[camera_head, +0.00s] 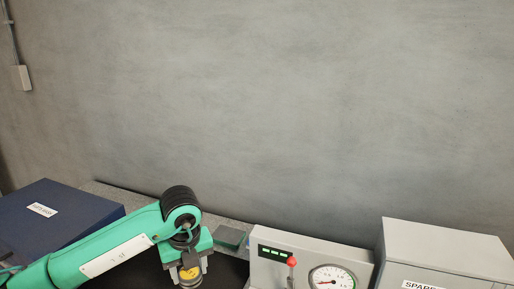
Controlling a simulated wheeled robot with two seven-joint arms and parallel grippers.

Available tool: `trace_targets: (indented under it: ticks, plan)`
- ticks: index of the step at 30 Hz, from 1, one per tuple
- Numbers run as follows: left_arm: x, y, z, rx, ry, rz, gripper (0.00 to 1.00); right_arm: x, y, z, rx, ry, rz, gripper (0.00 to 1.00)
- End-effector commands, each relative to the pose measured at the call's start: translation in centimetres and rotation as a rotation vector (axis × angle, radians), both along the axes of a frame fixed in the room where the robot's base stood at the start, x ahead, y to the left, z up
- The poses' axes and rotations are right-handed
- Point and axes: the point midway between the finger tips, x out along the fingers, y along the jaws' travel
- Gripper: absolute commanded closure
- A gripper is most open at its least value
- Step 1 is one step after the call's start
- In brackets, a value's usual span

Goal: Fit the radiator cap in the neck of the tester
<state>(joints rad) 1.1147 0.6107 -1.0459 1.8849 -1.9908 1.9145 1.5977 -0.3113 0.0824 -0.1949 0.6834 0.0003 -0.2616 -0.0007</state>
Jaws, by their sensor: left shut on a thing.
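My left gripper (188,281) reaches in from the left on a green arm and points down at the bottom edge of the head view. It is shut on the radiator cap (190,272), of which a round yellow face shows between the fingers. The fingers hide part of the cap. A grey tester (262,272) with a round dial gauge, a red-knobbed lever and small green lights stands to the right, apart from the gripper. Its lower part is cut off by the frame, and I cannot make out its neck. My right gripper is not in view.
A grey box labelled SPARE (445,245) stands right beside the tester. A dark blue box (70,212) is at the left, behind my arm. A bare concrete wall (290,110) closes the back.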

Motion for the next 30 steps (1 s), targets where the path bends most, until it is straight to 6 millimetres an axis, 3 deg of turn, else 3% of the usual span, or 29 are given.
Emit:
trace_targets:
  ticks: [14,30]
  plan:
    - [-1.9,1.1,-1.9,0.000,0.001,-0.767,0.73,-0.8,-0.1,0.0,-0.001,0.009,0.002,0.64]
    - [-4.2,2.1,-3.8,-0.001,0.000,-1.623,0.73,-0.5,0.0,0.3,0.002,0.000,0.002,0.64]
